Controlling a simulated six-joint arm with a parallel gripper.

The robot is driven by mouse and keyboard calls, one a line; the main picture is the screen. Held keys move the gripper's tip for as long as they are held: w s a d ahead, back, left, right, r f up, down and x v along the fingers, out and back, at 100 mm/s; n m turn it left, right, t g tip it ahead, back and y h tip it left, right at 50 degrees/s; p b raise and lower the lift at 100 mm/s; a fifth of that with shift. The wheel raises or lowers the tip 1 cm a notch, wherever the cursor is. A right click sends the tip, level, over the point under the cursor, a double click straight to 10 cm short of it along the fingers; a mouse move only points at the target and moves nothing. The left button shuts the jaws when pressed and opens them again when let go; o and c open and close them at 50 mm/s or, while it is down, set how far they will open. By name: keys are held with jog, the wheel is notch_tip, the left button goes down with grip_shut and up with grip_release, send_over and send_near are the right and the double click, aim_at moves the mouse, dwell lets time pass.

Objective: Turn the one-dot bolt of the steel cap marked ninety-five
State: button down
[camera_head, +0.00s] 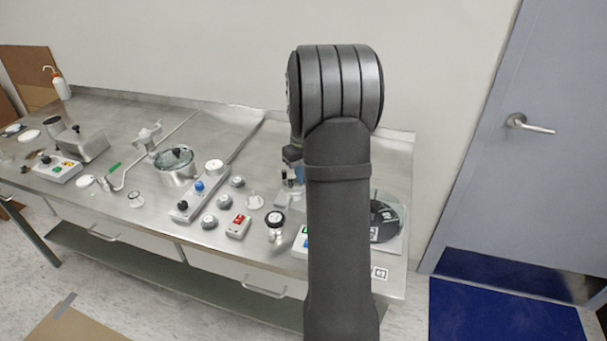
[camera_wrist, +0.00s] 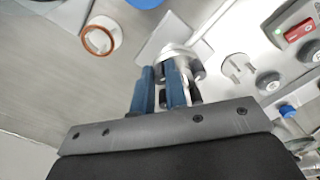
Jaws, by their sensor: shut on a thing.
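My gripper (camera_wrist: 161,80) shows two blue fingers in the wrist view, closed on a small part at a round steel piece (camera_wrist: 176,52), which looks like the steel cap. The part between the fingers is mostly hidden; it seems to be one of the cap's bolts. Dark knob-like bolts (camera_wrist: 198,71) show at the piece's right side, close to the right finger. No dots and no ninety-five mark can be read. In the head view my gripper (camera_head: 291,158) is largely behind my arm, low over the right part of the bench, and the cap cannot be made out clearly.
The steel bench (camera_head: 225,135) carries several grey knobs (camera_head: 237,181), a box with a red switch (camera_head: 238,225), a black-topped knob (camera_head: 275,219) and a glass-lidded pot (camera_head: 175,163). A dark disc (camera_head: 384,221) lies at the right. A white ring piece (camera_wrist: 101,36) is near in the wrist view.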

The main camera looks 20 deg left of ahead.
jog(key=shift+m, duration=1)
jog(key=c, duration=1.4)
grip_release()
jog(key=shift+c, duration=0.2)
notch_tip(320, 180, up, 18)
jog(key=shift+f, duration=0.25)
